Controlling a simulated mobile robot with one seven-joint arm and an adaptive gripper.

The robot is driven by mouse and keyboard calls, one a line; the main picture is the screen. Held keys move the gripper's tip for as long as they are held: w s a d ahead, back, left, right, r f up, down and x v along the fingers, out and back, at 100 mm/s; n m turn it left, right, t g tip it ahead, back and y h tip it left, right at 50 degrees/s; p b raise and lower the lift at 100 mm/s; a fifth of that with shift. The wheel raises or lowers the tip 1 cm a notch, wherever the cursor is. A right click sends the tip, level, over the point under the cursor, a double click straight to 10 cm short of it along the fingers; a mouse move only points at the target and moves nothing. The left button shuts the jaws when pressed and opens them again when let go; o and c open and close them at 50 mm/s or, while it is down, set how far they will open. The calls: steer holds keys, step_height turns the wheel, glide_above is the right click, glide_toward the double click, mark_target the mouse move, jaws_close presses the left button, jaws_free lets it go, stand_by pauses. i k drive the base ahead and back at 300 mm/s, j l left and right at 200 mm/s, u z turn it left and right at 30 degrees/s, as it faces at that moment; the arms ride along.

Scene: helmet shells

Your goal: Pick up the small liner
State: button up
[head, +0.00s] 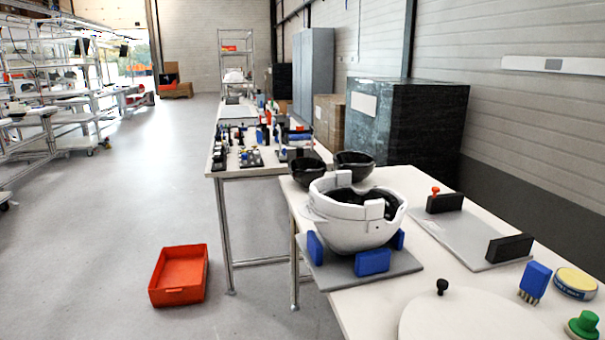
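Two dark bowl-shaped liners stand on the near white table, behind the white helmet shell (352,232). The left liner (304,172) is partly hidden by the shell. The right liner (354,163) looks about the same size, and I cannot tell for sure which is the small one. The shell rests open side up between blue blocks (373,262) on a grey plate (408,265). Dark material shows inside the shell. My gripper is not in view.
A grey fixture plate (465,238) with black blocks lies right of the shell. In front are a white disc (470,318), a blue brush (535,281), a yellow-topped tin (575,282) and a green knob (583,324).

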mark_target(307, 174)
steer(key=i+j, duration=0.8)
steer(key=j, duration=0.2)
steer(key=i+j, duration=0.4)
steer(key=j, duration=0.15)
steer(key=i+j+z, duration=0.1)
steer(key=i+j, duration=0.7)
steer(key=j, duration=0.2)
steer(key=i+j, duration=0.4)
steer(key=j, duration=0.15)
steer(key=j+z, duration=0.15)
steer(key=z, duration=2.25)
steer(key=i+j, duration=0.05)
steer(key=j, duration=0.05)
